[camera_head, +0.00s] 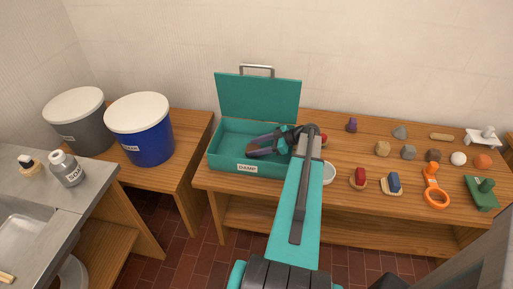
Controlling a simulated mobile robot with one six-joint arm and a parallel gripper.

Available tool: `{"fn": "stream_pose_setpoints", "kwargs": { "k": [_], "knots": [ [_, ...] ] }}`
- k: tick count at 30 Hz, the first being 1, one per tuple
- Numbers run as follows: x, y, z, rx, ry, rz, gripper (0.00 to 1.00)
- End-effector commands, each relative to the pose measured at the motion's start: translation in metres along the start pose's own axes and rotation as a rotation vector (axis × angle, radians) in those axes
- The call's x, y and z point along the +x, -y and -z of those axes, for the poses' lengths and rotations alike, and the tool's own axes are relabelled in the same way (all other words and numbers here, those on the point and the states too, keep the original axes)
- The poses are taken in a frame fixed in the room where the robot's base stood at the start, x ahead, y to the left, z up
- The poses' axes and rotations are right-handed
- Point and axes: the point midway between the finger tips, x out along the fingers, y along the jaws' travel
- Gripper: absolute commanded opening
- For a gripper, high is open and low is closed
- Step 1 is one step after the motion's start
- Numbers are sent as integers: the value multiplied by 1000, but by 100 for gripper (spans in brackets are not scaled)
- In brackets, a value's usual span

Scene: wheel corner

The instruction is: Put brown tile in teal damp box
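The teal damp box (225,162) stands on the wooden bench with its lid up at the back and a DAMP label on its front. My gripper (257,146) reaches leftward over the open box, its dark fingers at or just above the rim level. A small brown piece (253,148), which looks like the brown tile, shows at the fingertips. I cannot tell whether the fingers press on it or it lies free below them. My arm hides the right end of the box.
Right of my arm, the bench holds a white bowl (329,173), several small blocks and balls, an orange tool (436,193) and a green stamp-like block (482,193). A blue bucket (143,130) and a grey bucket (80,120) stand left. A soap bottle (67,168) stands by the sink.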

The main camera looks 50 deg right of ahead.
Motion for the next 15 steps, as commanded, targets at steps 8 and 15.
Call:
{"fn": "stream_pose_setpoints", "kwargs": {
  "k": [8, 15],
  "knots": [
    [0, 0, 0, 0, 0, 0, 67],
    [-1, 0, 1, 0, 0, 0, 67]
  ]
}}
